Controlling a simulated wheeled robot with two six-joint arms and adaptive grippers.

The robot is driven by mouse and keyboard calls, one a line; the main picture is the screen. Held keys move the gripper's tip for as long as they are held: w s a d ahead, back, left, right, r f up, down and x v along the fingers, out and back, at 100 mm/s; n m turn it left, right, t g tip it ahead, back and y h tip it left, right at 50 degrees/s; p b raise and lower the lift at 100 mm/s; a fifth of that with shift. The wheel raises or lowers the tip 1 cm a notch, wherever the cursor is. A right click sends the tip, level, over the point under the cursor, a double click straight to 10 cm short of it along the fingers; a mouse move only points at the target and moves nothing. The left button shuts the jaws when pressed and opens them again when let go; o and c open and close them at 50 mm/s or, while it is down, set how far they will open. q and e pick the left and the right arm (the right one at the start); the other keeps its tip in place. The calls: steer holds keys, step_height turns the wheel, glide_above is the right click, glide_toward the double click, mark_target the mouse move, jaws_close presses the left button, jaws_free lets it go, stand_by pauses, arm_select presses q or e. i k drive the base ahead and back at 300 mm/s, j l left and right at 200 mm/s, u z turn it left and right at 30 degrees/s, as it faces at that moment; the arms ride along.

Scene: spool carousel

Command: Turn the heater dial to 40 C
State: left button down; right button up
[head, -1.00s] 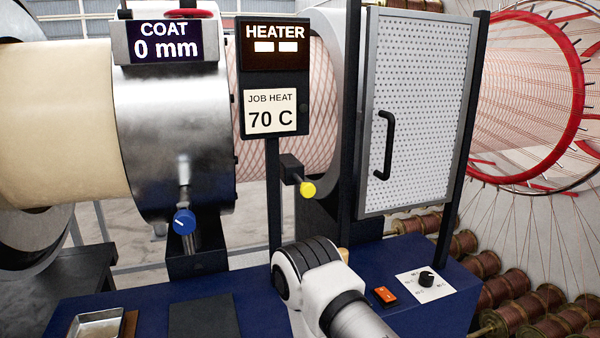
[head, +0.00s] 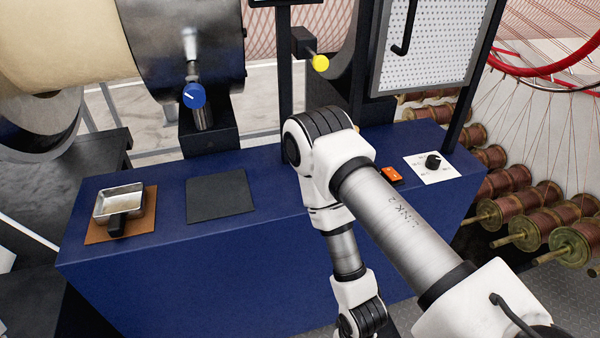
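The heater dial is a black knob (head: 433,161) on a white plate (head: 430,174) at the right end of the blue bench top. The marks on the plate are too small to read. My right arm reaches in from the lower right and bends down in front of the bench, left of the dial. Its gripper is out of the frame. My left gripper and arm are not in the head view. The heater display is cut off at the top of the picture.
An orange switch (head: 391,174) sits just left of the dial plate. A metal pan (head: 119,203) rests on a brown board at the left, beside a dark mat (head: 220,197). A mesh door (head: 427,50) stands behind the dial. Several copper spools (head: 505,180) lie to the right.

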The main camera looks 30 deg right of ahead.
mark_target(433, 161)
steer(key=z, duration=1.85)
